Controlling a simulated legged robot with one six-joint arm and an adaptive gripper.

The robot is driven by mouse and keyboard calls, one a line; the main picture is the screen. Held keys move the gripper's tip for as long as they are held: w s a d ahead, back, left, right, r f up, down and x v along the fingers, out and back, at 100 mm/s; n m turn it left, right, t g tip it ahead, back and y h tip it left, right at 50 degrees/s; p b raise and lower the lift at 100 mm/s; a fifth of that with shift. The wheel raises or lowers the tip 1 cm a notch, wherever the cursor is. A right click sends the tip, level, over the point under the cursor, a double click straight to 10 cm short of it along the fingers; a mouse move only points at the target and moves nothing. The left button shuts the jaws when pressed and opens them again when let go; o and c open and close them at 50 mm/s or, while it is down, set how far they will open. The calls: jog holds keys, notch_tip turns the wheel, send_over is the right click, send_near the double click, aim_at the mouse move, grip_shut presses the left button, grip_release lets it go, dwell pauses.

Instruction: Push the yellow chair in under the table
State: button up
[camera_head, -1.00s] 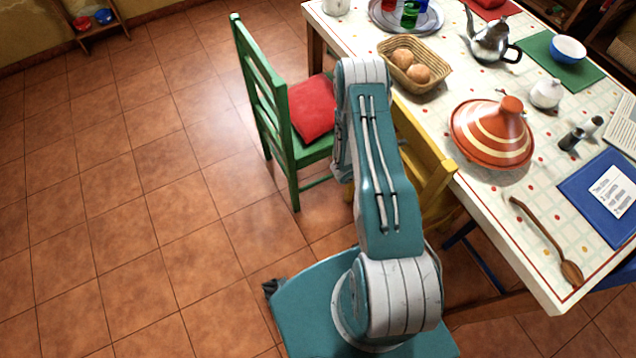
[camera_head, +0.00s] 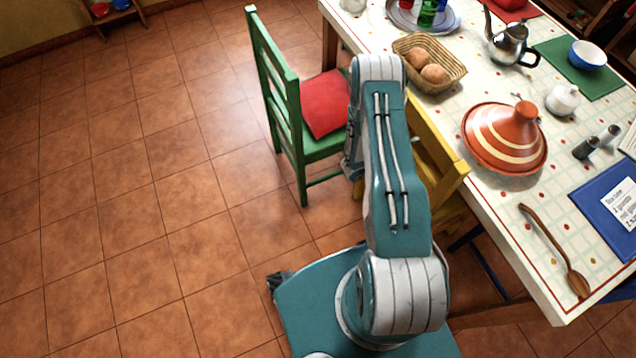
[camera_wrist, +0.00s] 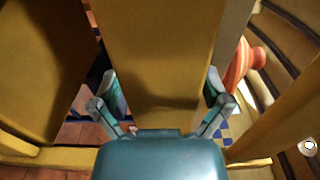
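The yellow chair (camera_head: 437,158) stands at the near long side of the table (camera_head: 540,270), its back close to the table edge. My arm hides much of it in the head view. In the wrist view a broad yellow chair part (camera_wrist: 163,50) runs between the two fingers of my gripper (camera_wrist: 163,92). The fingers are spread wide, one on each side of this part. Whether they touch it is hard to tell. The gripper itself is mostly hidden behind my arm in the head view.
A green chair (camera_head: 285,100) with a red cushion (camera_head: 325,103) stands just left of the yellow chair. The table holds a tagine (camera_head: 505,135), a bread basket (camera_head: 430,63), a teapot (camera_head: 510,42) and a wooden spoon (camera_head: 553,245). Tiled floor (camera_head: 130,200) at left is clear.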

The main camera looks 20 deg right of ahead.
jog(key=shift+w+a, duration=0.1)
dwell(0.4)
jog(key=a, duration=1.2)
jog(key=shift+d+r, duration=0.1)
jog(key=shift+r, duration=0.1)
